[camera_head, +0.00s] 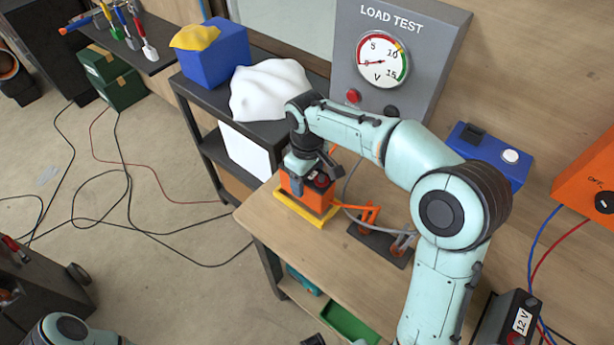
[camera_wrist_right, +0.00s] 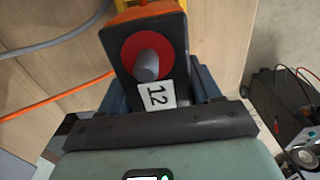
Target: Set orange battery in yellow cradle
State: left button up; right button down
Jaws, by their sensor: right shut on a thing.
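The orange battery (camera_head: 304,197) has a dark top and is upright at the left end of the wooden bench. In the right wrist view the battery (camera_wrist_right: 151,62) shows a red ring around a grey post and a "12" label. My right gripper (camera_head: 307,174) is shut on the battery from above. The yellow cradle (camera_head: 306,216) shows directly under the battery; a yellow edge also shows in the right wrist view (camera_wrist_right: 85,18). Whether the battery is fully seated or slightly above it, I cannot tell. My left gripper is out of view.
An orange and a grey clamp stand on a dark plate (camera_head: 380,246) right of the cradle, with cables beside it. The load test meter (camera_head: 393,55) stands behind. A shelf with a white cloth (camera_head: 270,90) and a blue box (camera_head: 215,55) is at left. The bench front is clear.

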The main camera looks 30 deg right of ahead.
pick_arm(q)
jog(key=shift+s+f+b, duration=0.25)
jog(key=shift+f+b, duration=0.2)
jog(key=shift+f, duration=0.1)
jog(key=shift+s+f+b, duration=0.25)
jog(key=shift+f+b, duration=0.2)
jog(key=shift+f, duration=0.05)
pick_arm(e)
jog(key=shift+f, duration=1.7)
jog(key=shift+c, duration=0.8)
grip_release()
jog(key=shift+f, duration=0.15)
notch_tip(320, 180, up, 14)
jog(key=shift+f+p, duration=0.15)
jog(key=shift+p, duration=1.1)
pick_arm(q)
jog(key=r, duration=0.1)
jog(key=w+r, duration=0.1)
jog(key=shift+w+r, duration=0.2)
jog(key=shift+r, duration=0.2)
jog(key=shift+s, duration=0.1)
pick_arm(e)
jog(key=shift+f, duration=0.1)
